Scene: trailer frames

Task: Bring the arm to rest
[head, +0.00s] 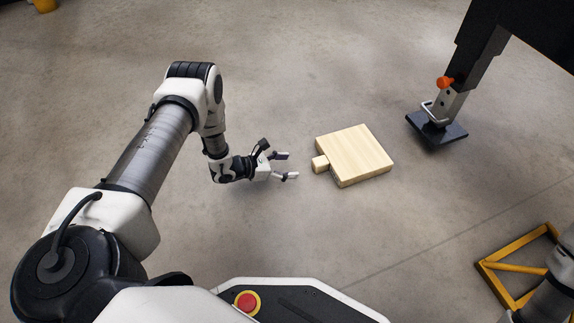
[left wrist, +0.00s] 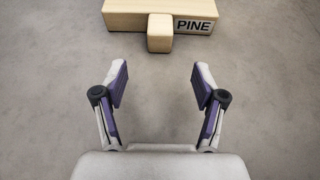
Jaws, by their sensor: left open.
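My left gripper (head: 287,166) is open and empty, with its fingers pointing right toward a pale wooden block (head: 356,154) on the floor. The block has a small peg-like handle (head: 320,164) on its near side, facing the gripper. There is a clear gap between the fingertips and the handle. In the left wrist view, the two fingers (left wrist: 160,85) are spread apart. Beyond them are the handle (left wrist: 160,36) and the block's side (left wrist: 124,20), with a "PINE" label (left wrist: 193,26). My right gripper is not in view.
A dark trailer leg with a flat foot (head: 436,128) and an orange knob (head: 445,82) stands right of the block. A yellow frame (head: 512,250) lies at the lower right. A yellow object (head: 45,5) is at the far upper left. Bare concrete floor surrounds the block.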

